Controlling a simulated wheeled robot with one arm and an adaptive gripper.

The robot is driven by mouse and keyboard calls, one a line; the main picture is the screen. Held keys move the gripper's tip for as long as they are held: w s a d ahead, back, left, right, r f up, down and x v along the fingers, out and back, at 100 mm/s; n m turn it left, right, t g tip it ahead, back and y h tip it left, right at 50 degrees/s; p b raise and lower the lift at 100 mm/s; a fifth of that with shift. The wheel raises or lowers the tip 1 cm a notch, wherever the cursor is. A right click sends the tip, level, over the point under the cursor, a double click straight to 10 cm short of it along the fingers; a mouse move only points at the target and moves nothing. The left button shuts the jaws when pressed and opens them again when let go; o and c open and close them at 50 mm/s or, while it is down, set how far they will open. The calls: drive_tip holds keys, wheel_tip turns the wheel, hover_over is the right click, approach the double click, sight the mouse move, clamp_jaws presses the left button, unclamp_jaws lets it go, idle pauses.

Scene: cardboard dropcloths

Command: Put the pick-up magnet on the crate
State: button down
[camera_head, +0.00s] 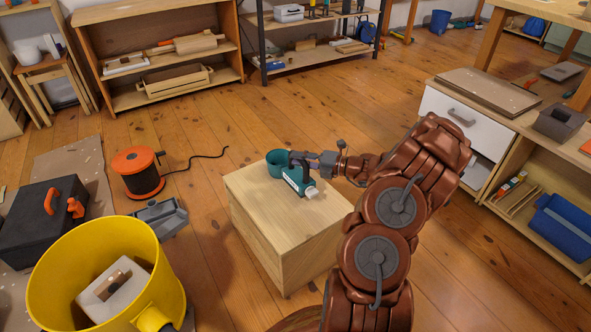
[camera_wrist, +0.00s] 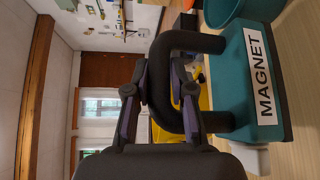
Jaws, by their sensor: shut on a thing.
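The pick-up magnet (camera_head: 295,181) is a teal block with a black handle and a white label. In the wrist view the magnet (camera_wrist: 265,80) shows its label reading "MAGNET", and the picture is turned sideways. My gripper (camera_head: 304,160) is shut on the black handle; in the wrist view my gripper's fingers (camera_wrist: 159,92) are on either side of its bar.
A small white thing (camera_head: 311,192) is beside the magnet. A yellow bucket (camera_head: 62,270), an orange cable reel (camera_head: 138,174) and a black toolbox (camera_head: 35,225) stand left. The crate's near top is clear.

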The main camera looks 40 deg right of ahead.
sight(297, 174)
drive_tip(key=shift+w+a, duration=0.15)
drive_tip(key=shift+w, duration=0.15)
drive_tip(key=f+b, duration=0.3)
drive_tip(key=shift+w+f, duration=0.25)
drive_tip(key=shift+f, duration=0.05)
drive_tip(key=shift+r, duration=0.1)
drive_tip(key=c, duration=1)
unclamp_jaws()
drive_tip(key=shift+a, duration=0.1)
